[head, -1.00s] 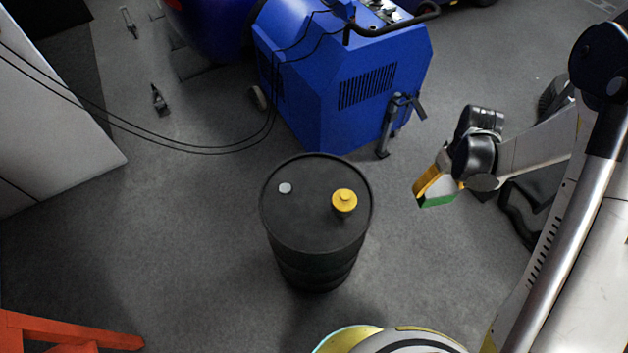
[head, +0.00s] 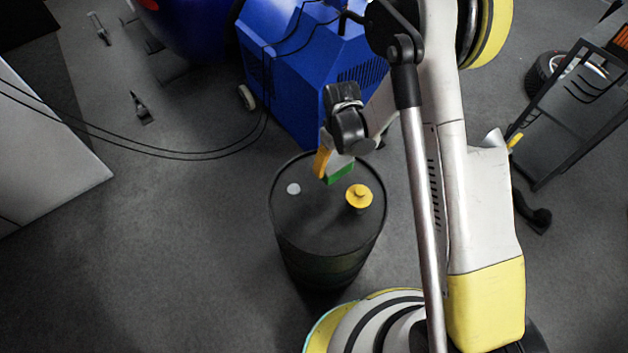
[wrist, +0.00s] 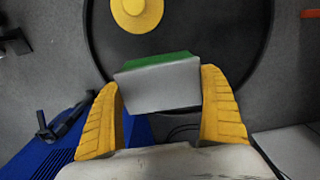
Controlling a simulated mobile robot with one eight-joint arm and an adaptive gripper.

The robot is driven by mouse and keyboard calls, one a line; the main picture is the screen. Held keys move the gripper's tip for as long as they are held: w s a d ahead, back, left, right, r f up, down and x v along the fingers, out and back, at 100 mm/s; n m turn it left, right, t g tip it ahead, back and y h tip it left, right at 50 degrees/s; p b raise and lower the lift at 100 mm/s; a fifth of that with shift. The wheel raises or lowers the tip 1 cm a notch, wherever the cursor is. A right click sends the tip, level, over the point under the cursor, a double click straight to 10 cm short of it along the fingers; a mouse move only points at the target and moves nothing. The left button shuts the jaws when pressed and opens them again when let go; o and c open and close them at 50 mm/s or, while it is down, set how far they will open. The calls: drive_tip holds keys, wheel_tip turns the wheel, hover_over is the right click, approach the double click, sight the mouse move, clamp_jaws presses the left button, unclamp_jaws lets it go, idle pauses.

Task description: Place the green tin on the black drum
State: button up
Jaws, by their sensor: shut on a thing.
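My gripper (head: 336,166) is shut on the green tin (head: 341,174), a small box with a green face and a pale grey side. In the wrist view the tin (wrist: 158,88) sits between the two yellow fingers of my gripper (wrist: 165,110). The black drum (head: 320,230) stands upright on the floor, its top open to view. The tin appears over the far part of the drum's top; whether it touches the top I cannot tell. In the wrist view the drum's top (wrist: 215,30) lies beyond the tin.
A yellow cap (head: 359,197) stands on the drum's top near the tin, with a small pale cap (head: 293,189) on the left. A blue machine (head: 300,75) stands close behind the drum. Thin cables (head: 180,155) hang at left. A dark rack (head: 585,100) stands at right.

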drive_tip(key=a+f, duration=0.1)
drive_tip(key=a+f+b, duration=0.1)
drive_tip(key=a, duration=0.1)
drive_tip(key=a+f, duration=0.1)
drive_tip(key=a, duration=0.1)
drive_tip(key=shift+s+a+f+b, duration=0.1)
drive_tip(key=shift+s+f+b, duration=0.1)
drive_tip(key=shift+b, duration=0.1)
drive_tip(key=shift+f+b, duration=1.05)
drive_tip(key=shift+f, duration=0.8)
drive_tip(key=shift+f, duration=0.15)
drive_tip(key=o, duration=1.2)
drive_tip(key=shift+c, duration=0.2)
